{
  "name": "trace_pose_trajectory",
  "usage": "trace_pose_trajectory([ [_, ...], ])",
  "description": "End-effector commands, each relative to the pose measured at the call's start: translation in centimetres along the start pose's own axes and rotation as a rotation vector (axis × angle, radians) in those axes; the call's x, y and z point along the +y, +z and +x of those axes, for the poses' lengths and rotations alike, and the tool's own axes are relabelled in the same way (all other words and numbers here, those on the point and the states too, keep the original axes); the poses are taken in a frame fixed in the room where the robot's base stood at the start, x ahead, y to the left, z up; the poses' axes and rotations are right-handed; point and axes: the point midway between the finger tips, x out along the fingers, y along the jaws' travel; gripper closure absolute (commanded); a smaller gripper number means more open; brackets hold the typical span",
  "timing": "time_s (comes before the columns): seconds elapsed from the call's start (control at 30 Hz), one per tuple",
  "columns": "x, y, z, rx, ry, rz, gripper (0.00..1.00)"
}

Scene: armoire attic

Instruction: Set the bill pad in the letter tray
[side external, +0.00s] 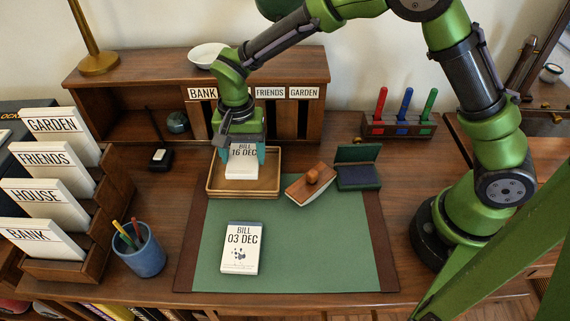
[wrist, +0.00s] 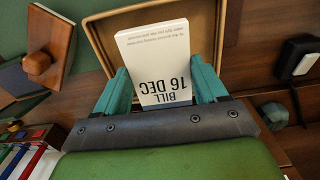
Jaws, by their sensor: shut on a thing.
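The bill pad marked "BILL 16 DEC" (side external: 242,164) is a white block, and it shows large in the wrist view (wrist: 158,58). My gripper (side external: 240,157) is shut on it, with one teal finger on each side, also in the wrist view (wrist: 160,88). The pad is over the shallow tan letter tray (side external: 215,190), within its rim as seen from the side; I cannot tell whether it touches the tray floor. The tray rim also shows in the wrist view (wrist: 97,30). A second pad, "BILL 03 DEC" (side external: 241,248), lies on the green desk mat (side external: 330,240).
A wooden rocker blotter (side external: 310,184) and an open dark green ink pad (side external: 357,170) sit right of the tray. A blue pencil cup (side external: 143,255) and a stepped letter rack (side external: 100,205) stand left. A cabinet with labelled slots (side external: 300,115) is behind. The mat's right half is clear.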

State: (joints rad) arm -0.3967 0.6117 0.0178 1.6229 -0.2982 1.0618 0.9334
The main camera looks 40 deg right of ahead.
Motion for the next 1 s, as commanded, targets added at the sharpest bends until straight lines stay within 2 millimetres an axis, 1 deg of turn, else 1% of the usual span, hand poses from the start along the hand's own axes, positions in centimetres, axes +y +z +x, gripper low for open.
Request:
trace_pose_trajectory([
  [0.2,0.0,0.0,2.8,-0.001,0.002,0.0,0.6],
  [0.3,0.0,0.0,3.8,0.0,0.001,0.002,0.6],
  [0.7,0.0,0.0,4.3,0.0,-0.001,0.001,0.6],
  [0.73,0.0,0.0,4.4,0.0,-0.001,0.002,0.27],
  [0.8,0.0,0.0,4.3,0.0,-0.001,0.002,0.16],
  [0.9,0.0,0.0,4.3,0.0,-0.001,0.002,0.03],
  [1.0,0.0,0.0,4.3,0.0,-0.001,0.002,0.03],
])
